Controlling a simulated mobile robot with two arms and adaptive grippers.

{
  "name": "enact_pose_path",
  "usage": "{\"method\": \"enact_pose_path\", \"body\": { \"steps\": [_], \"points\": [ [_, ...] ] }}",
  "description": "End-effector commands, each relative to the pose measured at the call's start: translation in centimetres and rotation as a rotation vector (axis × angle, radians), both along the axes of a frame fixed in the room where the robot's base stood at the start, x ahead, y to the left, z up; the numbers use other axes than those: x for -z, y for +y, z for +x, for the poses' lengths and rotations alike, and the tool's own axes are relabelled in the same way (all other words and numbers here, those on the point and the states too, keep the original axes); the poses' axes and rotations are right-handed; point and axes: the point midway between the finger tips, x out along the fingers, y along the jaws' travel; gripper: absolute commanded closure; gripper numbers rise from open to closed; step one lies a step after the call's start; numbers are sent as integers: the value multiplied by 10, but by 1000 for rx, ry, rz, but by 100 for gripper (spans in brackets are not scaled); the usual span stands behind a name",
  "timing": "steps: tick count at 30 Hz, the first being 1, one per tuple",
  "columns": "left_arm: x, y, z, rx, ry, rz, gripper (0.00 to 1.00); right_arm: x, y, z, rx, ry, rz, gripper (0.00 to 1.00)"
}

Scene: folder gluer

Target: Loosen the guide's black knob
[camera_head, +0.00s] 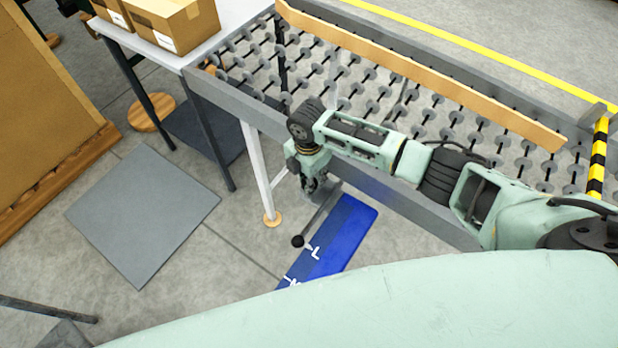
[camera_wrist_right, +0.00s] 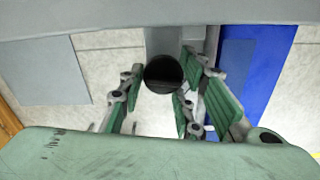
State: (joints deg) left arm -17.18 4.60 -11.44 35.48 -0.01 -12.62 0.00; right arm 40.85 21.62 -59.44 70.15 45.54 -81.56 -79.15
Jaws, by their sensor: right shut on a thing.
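My right gripper (camera_head: 312,190) points down beside the near rail of the roller table in the head view. In the right wrist view the black knob (camera_wrist_right: 164,74) is round and sits between the fingers of my right gripper (camera_wrist_right: 160,98), in front of a grey bar. The green-padded fingers are shut on it from both sides. In the head view I cannot make out the knob at the fingertips, because the gripper hides that spot. My left gripper is not in view.
A grey rod with a black ball end (camera_head: 298,241) shows below the gripper. The roller table (camera_head: 240,100) has a long wooden guide strip (camera_head: 420,75). Cartons (camera_head: 172,20) stand on the white table at the upper left. A blue mat (camera_head: 335,237) and grey mat (camera_head: 143,212) lie on the floor.

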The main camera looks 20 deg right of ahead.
Motion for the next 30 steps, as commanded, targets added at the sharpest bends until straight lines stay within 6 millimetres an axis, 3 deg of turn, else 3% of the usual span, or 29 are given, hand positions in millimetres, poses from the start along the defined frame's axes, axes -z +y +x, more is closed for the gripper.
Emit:
{"method": "enact_pose_path", "body": {
  "steps": [1, 12, 29, 30],
  "points": [
    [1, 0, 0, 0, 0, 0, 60, -5, 0, 8, -29, -20, 2, 95],
    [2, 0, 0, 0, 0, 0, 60, -5, 2, 7, -191, -21, 3, 95],
    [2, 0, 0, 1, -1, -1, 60, -6, 4, 7, -218, -22, 6, 95],
    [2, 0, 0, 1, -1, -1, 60, -6, 4, 7, -218, -21, 7, 66]
  ]
}}
